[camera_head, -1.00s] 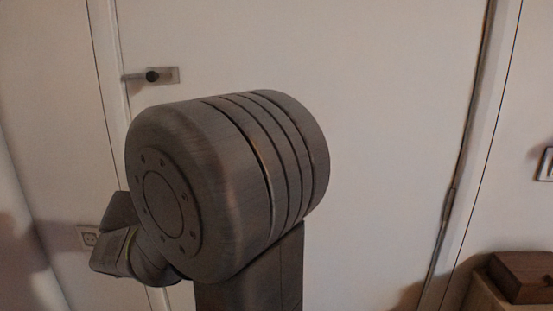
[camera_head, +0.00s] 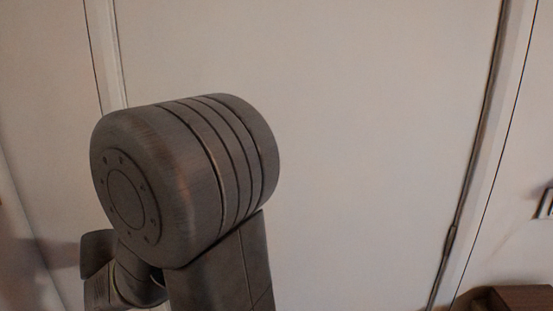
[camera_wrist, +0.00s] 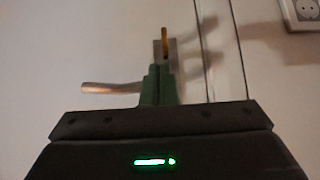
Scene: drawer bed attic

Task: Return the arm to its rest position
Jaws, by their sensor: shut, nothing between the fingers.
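My gripper (camera_wrist: 159,82) shows in the wrist view as green fingers, closed together and holding nothing. Its dark body fills the bottom of that view. A metal door handle lever (camera_wrist: 108,88) sticks out to the left of the fingers; I cannot tell whether they touch it. A small orange-brown upright piece stands just above the fingertips, in front of a grey plate. In the head view my arm is bent, with a large grey joint at left of centre. The gripper itself cannot be made out there.
A pale door (camera_head: 370,130) stands behind my arm, with its frame (camera_head: 490,150) to the right. A brown wooden box (camera_head: 515,298) is at the lower right. A wall switch or socket plate (camera_head: 546,204) is at the right edge. A socket (camera_wrist: 303,10) shows top right in the wrist view.

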